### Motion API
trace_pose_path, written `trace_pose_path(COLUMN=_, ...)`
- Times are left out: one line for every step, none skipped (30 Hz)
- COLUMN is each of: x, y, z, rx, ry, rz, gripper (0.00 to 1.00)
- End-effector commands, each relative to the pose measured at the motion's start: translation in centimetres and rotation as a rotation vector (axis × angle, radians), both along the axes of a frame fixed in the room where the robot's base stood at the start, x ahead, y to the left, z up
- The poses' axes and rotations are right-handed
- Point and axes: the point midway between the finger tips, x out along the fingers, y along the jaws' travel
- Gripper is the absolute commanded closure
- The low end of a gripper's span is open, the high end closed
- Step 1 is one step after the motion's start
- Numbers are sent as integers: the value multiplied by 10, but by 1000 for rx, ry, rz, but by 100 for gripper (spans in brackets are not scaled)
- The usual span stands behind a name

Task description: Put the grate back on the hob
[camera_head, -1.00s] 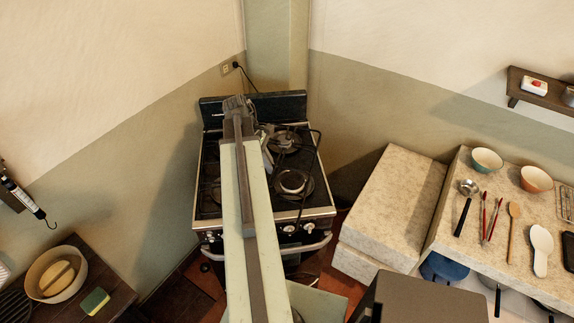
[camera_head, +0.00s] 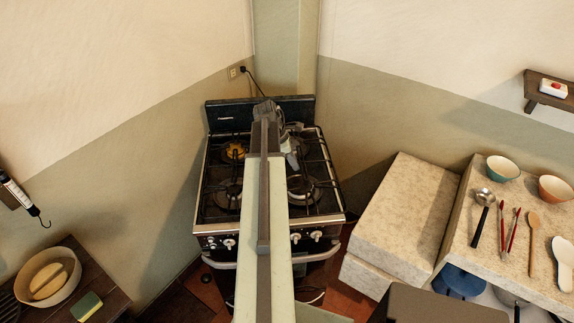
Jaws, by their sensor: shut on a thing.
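The black hob (camera_head: 222,228) is on top of the stove in the corner. My arm reaches over its middle from the front. My gripper (camera_head: 292,157) is at the arm's far end, low over the right half of the hob and partly hidden by the arm. It is shut on the dark grate (camera_head: 325,165), whose thin bars show over the right burners. I cannot tell whether the grate touches the hob or hangs just above it. On the left half, dark bars lie around a brass-coloured burner (camera_head: 234,151) and a dark one.
A stone-topped block (camera_head: 405,210) stands right of the stove, beside a counter with bowls (camera_head: 502,168) and utensils. At the lower left, a wooden table holds a basin (camera_head: 48,275) and a sponge (camera_head: 87,306). The stove's black back panel (camera_head: 230,115) stands behind the hob.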

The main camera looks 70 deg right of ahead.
Motion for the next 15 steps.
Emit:
trace_pose_path(x=12, y=-15, z=-2, rx=0, ry=1, rz=1, gripper=100)
trace_pose_path(x=17, y=-21, z=-3, rx=-1, ry=2, rz=1, gripper=100)
trace_pose_path(x=23, y=-26, z=-4, rx=-1, ry=2, rz=1, gripper=100)
trace_pose_path(x=26, y=-30, z=-4, rx=-1, ry=2, rz=1, gripper=100)
trace_pose_path(x=30, y=-33, z=-4, rx=-1, ry=2, rz=1, gripper=100)
trace_pose_path(x=33, y=-37, z=-5, rx=-1, ry=2, rz=0, gripper=100)
trace_pose_path(x=35, y=-38, z=-5, rx=-1, ry=2, rz=0, gripper=100)
trace_pose_path(x=36, y=-40, z=-5, rx=-1, ry=2, rz=0, gripper=100)
trace_pose_path(x=38, y=-40, z=-5, rx=-1, ry=2, rz=0, gripper=100)
trace_pose_path(x=38, y=-40, z=-5, rx=-1, ry=2, rz=0, gripper=100)
trace_pose_path(x=38, y=-40, z=-5, rx=-1, ry=2, rz=-1, gripper=100)
trace_pose_path(x=38, y=-40, z=-5, rx=-1, ry=2, rz=-1, gripper=100)
trace_pose_path(x=38, y=-40, z=-5, rx=-1, ry=2, rz=-1, gripper=100)
trace_pose_path(x=39, y=-41, z=-5, rx=-1, ry=2, rz=0, gripper=100)
trace_pose_path(x=41, y=-44, z=-5, rx=-1, ry=2, rz=0, gripper=100)
